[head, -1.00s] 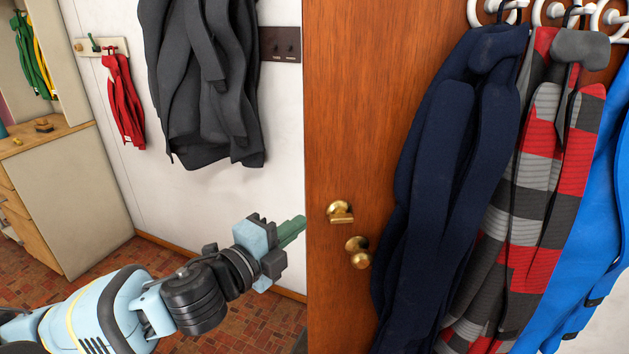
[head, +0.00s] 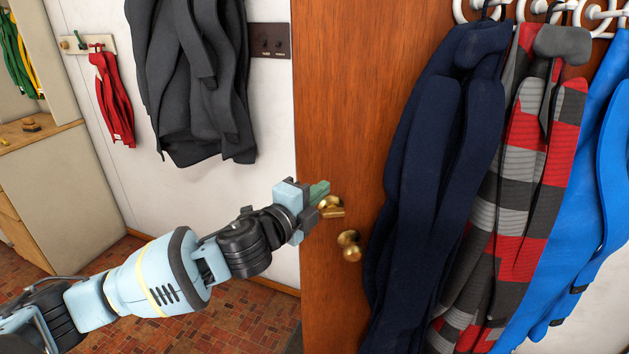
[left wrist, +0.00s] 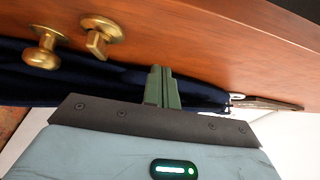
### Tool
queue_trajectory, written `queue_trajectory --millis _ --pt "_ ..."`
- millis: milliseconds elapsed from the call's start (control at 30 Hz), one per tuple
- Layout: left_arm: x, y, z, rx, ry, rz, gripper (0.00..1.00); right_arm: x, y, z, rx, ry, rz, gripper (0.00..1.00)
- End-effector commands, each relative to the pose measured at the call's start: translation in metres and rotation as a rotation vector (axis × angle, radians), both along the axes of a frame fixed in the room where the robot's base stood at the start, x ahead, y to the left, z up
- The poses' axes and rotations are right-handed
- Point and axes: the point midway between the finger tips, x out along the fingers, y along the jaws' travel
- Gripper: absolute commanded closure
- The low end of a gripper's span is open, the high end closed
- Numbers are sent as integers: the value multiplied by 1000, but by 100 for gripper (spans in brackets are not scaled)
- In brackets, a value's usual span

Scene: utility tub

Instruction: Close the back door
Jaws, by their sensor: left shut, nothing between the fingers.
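The brown wooden door (head: 345,110) stands open across the middle of the head view, its left edge in front of the white wall. It bears a brass turn latch (head: 332,208) and, below that, a round brass knob (head: 348,246). My left gripper (head: 320,190) is shut and empty, its green fingertips by the latch near the door's left edge. In the left wrist view the shut fingertips (left wrist: 160,88) point towards the door face (left wrist: 215,42), with knob (left wrist: 42,52) and latch (left wrist: 101,38) to their upper left. I cannot tell whether they touch the door. My right gripper is out of view.
A navy coat (head: 435,160), a red-grey checked coat (head: 520,180) and a blue coat (head: 590,170) hang on the door's right part. A grey coat (head: 195,80) and red garment (head: 113,95) hang on the wall behind. A wooden cabinet (head: 60,180) stands left.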

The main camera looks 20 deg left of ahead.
Motion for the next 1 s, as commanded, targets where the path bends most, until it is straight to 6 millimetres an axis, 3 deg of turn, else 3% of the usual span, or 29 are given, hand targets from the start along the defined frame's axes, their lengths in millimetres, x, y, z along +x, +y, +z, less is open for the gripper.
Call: queue_trajectory --millis 100,333,800,1000 --pt "17 10 1 3 -2 4 100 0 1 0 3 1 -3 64" --pt "32 18 1 1 -1 1 100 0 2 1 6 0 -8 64" --pt "34 20 0 0 -1 1 100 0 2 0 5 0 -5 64" --pt "32 33 0 1 0 1 100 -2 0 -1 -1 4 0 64"
